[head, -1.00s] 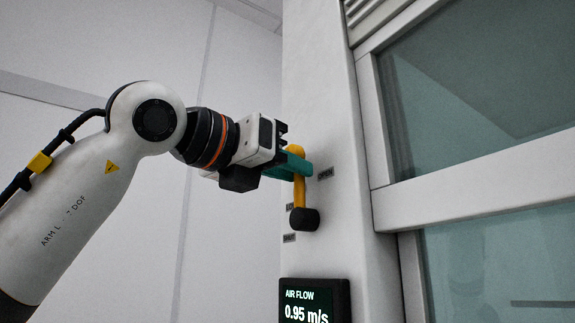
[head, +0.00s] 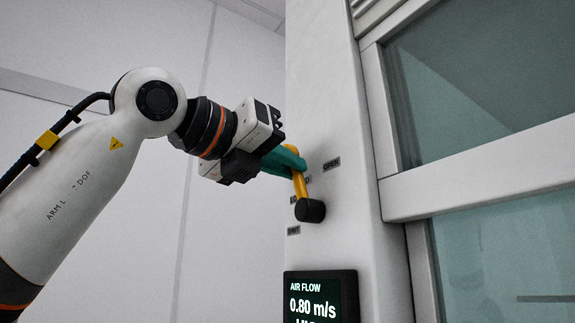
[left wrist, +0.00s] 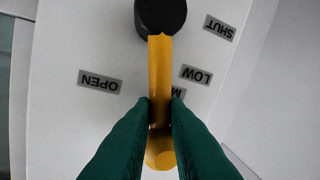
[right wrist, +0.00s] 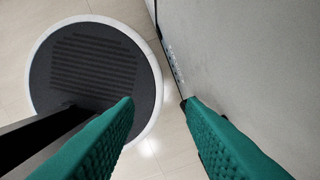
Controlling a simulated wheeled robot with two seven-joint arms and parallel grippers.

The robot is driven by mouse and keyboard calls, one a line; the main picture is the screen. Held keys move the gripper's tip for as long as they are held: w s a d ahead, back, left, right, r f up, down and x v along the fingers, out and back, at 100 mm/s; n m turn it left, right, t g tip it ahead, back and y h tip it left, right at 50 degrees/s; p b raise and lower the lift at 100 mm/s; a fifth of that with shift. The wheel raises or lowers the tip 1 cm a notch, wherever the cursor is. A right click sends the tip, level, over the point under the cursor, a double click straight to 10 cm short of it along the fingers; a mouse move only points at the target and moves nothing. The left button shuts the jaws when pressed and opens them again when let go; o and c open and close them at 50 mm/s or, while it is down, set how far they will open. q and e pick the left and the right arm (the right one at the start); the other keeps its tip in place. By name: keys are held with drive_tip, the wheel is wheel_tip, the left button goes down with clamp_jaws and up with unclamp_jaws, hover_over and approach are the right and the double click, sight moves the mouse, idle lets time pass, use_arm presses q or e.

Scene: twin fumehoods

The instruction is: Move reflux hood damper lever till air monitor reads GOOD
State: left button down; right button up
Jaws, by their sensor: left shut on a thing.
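The damper lever (head: 299,184) is a yellow bar with a black knob (head: 310,211), on the white hood post. It slants, knob end low and to the right. My left gripper (head: 290,161) is shut on the bar near its upper end. The left wrist view shows the bar (left wrist: 160,75) between the green fingers (left wrist: 160,112), with the knob (left wrist: 161,14) beyond them. A label beside the bar is partly hidden. The air monitor (head: 320,297) reads AIR FLOW 0.80 m/s; its lowest line is cut off by the frame. My right gripper (right wrist: 158,102) is open and empty.
Labels OPEN (head: 332,164) and SHUT (head: 293,230) flank the lever; LOW (left wrist: 196,75) shows in the left wrist view. The glass sash (head: 490,90) is at right. A round dark-topped disc (right wrist: 95,75) and pale floor show in the right wrist view.

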use_arm(q)
drive_tip(key=shift+w+a+f+n, duration=0.1)
drive_tip(key=shift+w+a+n, duration=0.15)
drive_tip(key=shift+n, duration=0.35)
drive_tip(key=shift+w+a+n, duration=0.15)
drive_tip(key=shift+w+n, duration=0.15)
drive_tip(key=shift+n, duration=0.3)
drive_tip(key=c, duration=1.4)
unclamp_jaws()
drive_tip(key=shift+a, duration=0.1)
drive_tip(key=shift+f, duration=0.1)
